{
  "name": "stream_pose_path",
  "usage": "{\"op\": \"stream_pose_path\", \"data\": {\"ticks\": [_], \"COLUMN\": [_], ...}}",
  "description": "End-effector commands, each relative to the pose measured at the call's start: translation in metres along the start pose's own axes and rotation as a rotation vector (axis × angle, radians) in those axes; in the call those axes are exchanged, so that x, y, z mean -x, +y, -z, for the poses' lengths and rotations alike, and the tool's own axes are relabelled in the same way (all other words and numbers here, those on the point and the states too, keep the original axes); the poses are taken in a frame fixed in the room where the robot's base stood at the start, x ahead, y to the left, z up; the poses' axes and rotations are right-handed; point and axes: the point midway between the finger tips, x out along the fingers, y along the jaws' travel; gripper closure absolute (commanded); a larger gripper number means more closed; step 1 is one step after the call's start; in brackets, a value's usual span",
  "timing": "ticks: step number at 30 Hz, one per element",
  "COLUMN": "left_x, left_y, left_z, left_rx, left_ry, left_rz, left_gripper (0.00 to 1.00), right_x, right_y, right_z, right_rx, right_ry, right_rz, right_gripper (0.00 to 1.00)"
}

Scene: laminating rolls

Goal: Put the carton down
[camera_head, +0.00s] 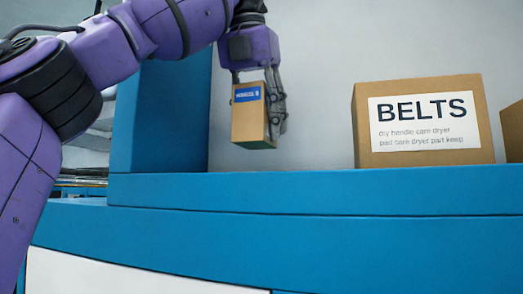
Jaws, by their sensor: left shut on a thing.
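A small brown carton (250,125) with a blue label hangs upright in my left gripper (272,98). The gripper points down and is shut on the carton, with dark fingers along its right side. The carton's bottom seems to be a little above the blue surface (300,187), with grey wall behind it. My left arm reaches in from the left across the top. My right gripper is out of view.
A larger box marked BELTS (424,122) stands on the blue surface to the right. Another brown box (513,131) is cut off at the right edge. A tall blue block (162,115) stands left of the carton. The surface between carton and BELTS box is clear.

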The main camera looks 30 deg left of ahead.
Motion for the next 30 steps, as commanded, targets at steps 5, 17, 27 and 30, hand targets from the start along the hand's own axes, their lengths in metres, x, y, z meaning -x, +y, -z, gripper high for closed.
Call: {"op": "stream_pose_path", "data": {"ticks": [5, 17, 27, 30], "left_x": [-0.011, -0.045, -0.048, -0.048], "left_y": [0.0, 0.0, 0.0, 0.0], "left_z": [0.006, 0.02, 0.021, 0.021], "left_rx": [-0.002, 0.0, 0.0, 0.0], "left_ry": [-0.001, -0.004, -0.003, -0.003], "left_rz": [0.002, 0.001, 0.001, 0.001], "left_gripper": [0.93, 0.93, 0.56, 0.43], "right_x": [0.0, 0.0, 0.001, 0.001], "right_y": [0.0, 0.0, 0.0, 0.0], "right_z": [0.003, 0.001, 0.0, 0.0], "right_rx": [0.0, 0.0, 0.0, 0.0], "right_ry": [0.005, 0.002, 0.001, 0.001], "right_rz": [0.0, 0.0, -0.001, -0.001], "right_gripper": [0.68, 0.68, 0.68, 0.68]}}
